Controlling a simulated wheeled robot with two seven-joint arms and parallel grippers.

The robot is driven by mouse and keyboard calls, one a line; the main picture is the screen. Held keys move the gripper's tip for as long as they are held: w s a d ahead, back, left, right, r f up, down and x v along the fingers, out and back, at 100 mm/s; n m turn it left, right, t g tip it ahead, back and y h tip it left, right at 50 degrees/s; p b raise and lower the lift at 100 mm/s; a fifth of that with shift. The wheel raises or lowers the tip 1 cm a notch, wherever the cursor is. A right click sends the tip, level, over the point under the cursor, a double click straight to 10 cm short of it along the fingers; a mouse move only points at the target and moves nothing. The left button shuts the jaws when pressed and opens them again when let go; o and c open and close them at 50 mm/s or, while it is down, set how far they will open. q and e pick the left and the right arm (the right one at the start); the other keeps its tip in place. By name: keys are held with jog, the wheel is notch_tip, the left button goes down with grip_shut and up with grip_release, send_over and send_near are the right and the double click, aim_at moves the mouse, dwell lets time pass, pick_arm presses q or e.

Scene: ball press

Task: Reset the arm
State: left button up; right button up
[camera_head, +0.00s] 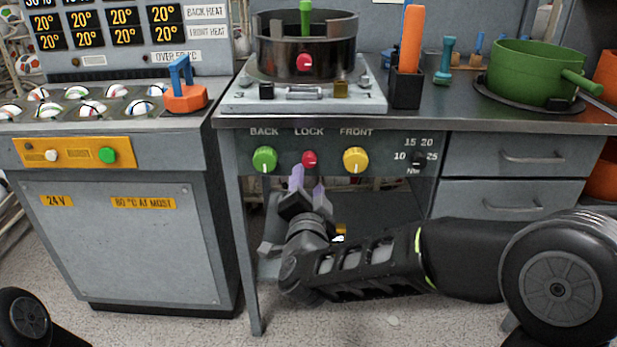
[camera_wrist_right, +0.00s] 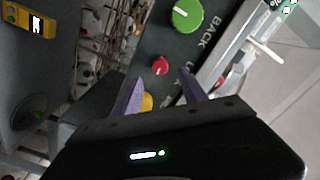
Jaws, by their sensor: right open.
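My right gripper (camera_head: 306,183) is open and empty, just below the red LOCK knob (camera_head: 309,158) on the press's front panel (camera_head: 388,144). Its two purple fingers also show in the right wrist view (camera_wrist_right: 160,78), pointing towards the panel. The green BACK knob (camera_head: 265,159) is left of LOCK and the yellow FRONT knob (camera_head: 356,159) is right of it. In the wrist view the green knob (camera_wrist_right: 187,14) and red knob (camera_wrist_right: 160,65) lie beyond the fingertips, and part of the yellow knob (camera_wrist_right: 147,103) shows between the fingers. My left gripper is out of view.
The dark round press (camera_head: 330,60) stands on a plate (camera_head: 300,98) on the bench. A black holder (camera_head: 405,90) with an orange handle and a green pot (camera_head: 523,72) are to its right. A grey heater cabinet (camera_head: 120,235) stands left. Drawers (camera_head: 515,157) are right of the panel.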

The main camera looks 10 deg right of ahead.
jog(key=shift+f, duration=0.1)
jog(key=a+f+n+g+y, duration=0.2)
jog(key=a+f+n+y, duration=0.35)
jog(key=a+f, duration=0.3)
jog(key=s+a+f+n+g+y, duration=0.1)
jog(key=s+f+n+g, duration=0.2)
jog(key=f, duration=0.6)
jog(key=s+a+f+n+g+y, duration=0.1)
jog(key=s+f+n+g, duration=0.3)
jog(key=f, duration=0.6)
jog(key=s+d+f+m+g, duration=0.15)
jog(key=s+f+g, duration=0.25)
jog(key=s+f, duration=0.8)
jog(key=s+d+f+g, duration=0.2)
jog(key=s+f+g, duration=0.2)
jog(key=s+f, duration=0.8)
notch_tip(320, 180, up, 30)
jog(key=s+a+y+p, duration=0.1)
jog(key=s+p, duration=0.1)
jog(key=p, duration=2.5)
jog(key=shift+s, duration=0.2)
